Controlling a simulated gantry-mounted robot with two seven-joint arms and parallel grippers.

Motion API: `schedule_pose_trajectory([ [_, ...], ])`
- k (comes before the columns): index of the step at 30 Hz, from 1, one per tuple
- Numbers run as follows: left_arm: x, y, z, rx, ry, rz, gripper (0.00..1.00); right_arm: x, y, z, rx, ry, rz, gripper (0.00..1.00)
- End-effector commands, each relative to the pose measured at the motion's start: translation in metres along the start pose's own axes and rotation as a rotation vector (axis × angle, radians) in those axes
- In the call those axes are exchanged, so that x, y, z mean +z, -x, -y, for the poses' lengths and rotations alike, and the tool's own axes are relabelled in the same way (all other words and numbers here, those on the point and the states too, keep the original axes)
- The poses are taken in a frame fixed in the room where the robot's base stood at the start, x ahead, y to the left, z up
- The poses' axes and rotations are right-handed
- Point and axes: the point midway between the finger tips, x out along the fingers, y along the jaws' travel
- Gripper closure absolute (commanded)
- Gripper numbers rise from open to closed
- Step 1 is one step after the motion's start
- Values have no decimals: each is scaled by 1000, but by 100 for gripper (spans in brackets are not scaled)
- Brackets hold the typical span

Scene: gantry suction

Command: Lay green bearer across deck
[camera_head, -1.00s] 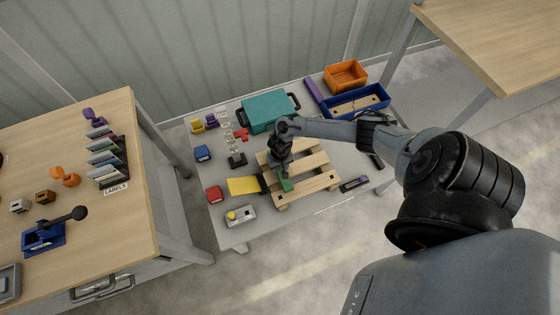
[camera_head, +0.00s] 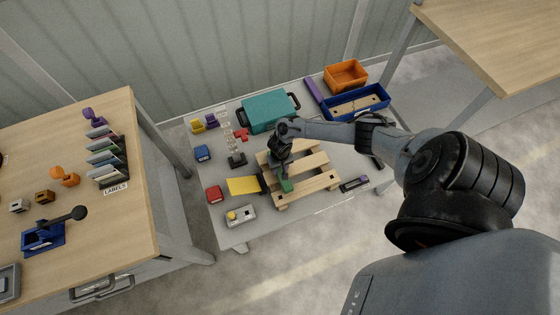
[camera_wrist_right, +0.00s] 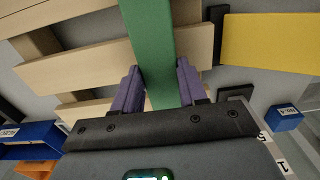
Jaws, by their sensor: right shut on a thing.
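The green bearer (camera_wrist_right: 150,45) is a long flat bar between the two purple fingers of my right gripper (camera_wrist_right: 157,85) in the right wrist view. The gripper is shut on it. In the head view only a short green end of the bearer (camera_head: 287,185) shows below my right gripper (camera_head: 281,172); the rest is hidden by the hand. The bearer is over the left part of the wooden slatted deck (camera_head: 318,184), which also shows in the right wrist view (camera_wrist_right: 75,72). I cannot tell whether the bearer touches the slats. My left gripper is not in view.
A yellow plate (camera_head: 243,185) lies just left of the deck. A teal case (camera_head: 266,111), a blue tray (camera_head: 372,108) and an orange bin (camera_head: 346,74) stand behind it. A grey switch box (camera_head: 241,217) is at the front left. My right arm crosses above the table's right side.

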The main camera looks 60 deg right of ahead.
Motion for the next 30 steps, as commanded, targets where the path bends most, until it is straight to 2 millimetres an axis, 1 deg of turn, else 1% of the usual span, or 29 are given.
schedule_pose_trajectory([
  [15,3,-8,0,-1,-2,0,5,0,-13,0,0,0,0,92],
  [16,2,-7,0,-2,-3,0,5,0,-12,0,0,0,0,55],
  [21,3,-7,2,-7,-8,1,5,0,-12,0,0,0,0,29],
  [30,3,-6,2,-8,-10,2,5,0,-12,0,0,0,0,28],
])
